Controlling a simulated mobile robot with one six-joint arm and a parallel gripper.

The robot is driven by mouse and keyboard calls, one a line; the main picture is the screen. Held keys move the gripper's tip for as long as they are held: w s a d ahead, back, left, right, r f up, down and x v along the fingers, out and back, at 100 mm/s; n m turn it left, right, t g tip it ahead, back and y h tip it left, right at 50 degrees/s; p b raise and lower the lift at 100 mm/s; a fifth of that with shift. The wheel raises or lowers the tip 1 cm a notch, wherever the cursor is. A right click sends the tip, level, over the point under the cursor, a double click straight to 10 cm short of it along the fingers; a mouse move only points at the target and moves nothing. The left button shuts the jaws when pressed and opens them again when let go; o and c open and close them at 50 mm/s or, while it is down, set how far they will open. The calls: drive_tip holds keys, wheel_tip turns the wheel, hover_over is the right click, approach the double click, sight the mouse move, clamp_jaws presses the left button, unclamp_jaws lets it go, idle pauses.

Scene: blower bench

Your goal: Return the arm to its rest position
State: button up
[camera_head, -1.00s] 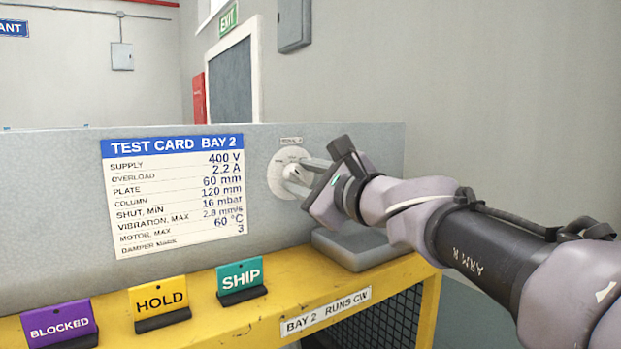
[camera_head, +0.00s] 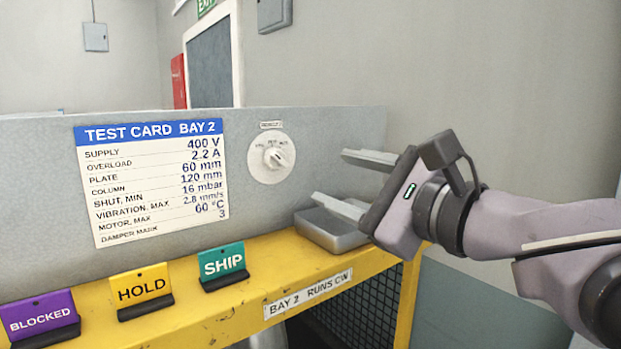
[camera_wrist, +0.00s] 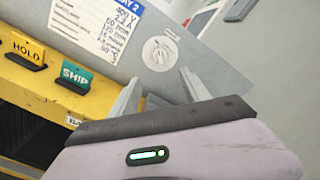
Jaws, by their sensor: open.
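My gripper (camera_head: 355,182) is open and empty in the head view, right of the round white dial (camera_head: 271,158) and apart from it. Its two fingers point left toward the grey panel, one above the other. The lower finger is in front of part of a grey metal tray (camera_head: 325,230) on the yellow bench. In the wrist view my gripper (camera_wrist: 160,95) shows its two spread fingers, with the dial (camera_wrist: 160,53) beyond them on the panel. The dial has a small knob at its centre; its lettering is too small to read surely.
A test card (camera_head: 155,180) is fixed on the grey panel. Purple BLOCKED (camera_head: 40,316), yellow HOLD (camera_head: 141,290) and teal SHIP (camera_head: 222,265) signs stand along the yellow bench (camera_head: 240,302). The space right of the panel, before the grey wall (camera_head: 480,90), looks free apart from my arm.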

drive_tip(key=shift+v, duration=1.05)
